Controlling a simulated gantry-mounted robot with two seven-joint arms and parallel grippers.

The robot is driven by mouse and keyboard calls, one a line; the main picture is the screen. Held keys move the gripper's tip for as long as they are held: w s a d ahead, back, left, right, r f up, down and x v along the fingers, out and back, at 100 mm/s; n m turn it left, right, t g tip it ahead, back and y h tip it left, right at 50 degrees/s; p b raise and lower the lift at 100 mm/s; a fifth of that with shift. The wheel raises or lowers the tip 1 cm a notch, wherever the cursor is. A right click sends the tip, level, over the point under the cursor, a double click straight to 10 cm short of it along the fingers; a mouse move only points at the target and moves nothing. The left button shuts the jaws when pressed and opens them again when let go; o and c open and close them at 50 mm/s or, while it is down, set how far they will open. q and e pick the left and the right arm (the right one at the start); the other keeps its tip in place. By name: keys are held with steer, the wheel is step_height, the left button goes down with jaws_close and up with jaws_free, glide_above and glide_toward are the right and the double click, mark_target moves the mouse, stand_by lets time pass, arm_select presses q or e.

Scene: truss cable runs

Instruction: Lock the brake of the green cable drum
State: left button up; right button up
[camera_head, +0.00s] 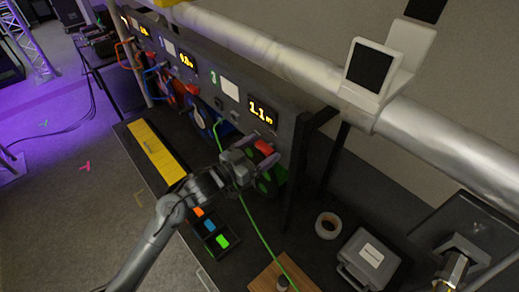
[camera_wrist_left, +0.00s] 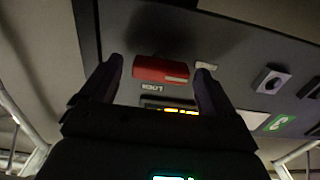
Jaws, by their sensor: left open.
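The green cable drum (camera_head: 268,182) is mounted low on the dark panel at the near end of the row, partly hidden behind my left gripper (camera_head: 254,160). A red brake handle (camera_head: 264,147) shows just above the drum. In the left wrist view the red handle (camera_wrist_left: 160,70) lies between and beyond the two open fingertips, with a small label that seems to read LOCK (camera_wrist_left: 153,87) beside it. I cannot tell whether the fingers touch it. The green cable (camera_head: 257,228) runs from the panel past the gripper toward the front.
A lit display (camera_head: 263,112) sits above the drum. A silver truss tube (camera_head: 300,68) runs over the panel. A yellow strip (camera_head: 155,150), colored buttons (camera_head: 209,226), a tape roll (camera_head: 328,225) and a grey case (camera_head: 368,260) are on the bench.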

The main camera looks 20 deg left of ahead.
arm_select(q)
steer(key=shift+c, duration=0.3)
steer(key=c, duration=1)
steer(key=shift+m, duration=0.4)
steer(key=m+b, duration=0.1)
steer(key=m, duration=0.3)
steer(key=shift+d+b, duration=0.1)
steer(key=shift+b, duration=0.25)
steer(key=m+b, duration=0.2)
steer(key=m, duration=0.2)
steer(key=shift+s+d, duration=0.1)
steer(key=m+b, duration=0.4)
steer(key=m, duration=0.1)
steer(key=shift+s+d+f+m, duration=0.1)
steer(key=shift+m, duration=0.3)
steer(key=shift+m+b, duration=1.4)
steer(key=shift+m, duration=0.3)
steer(key=shift+d, duration=0.1)
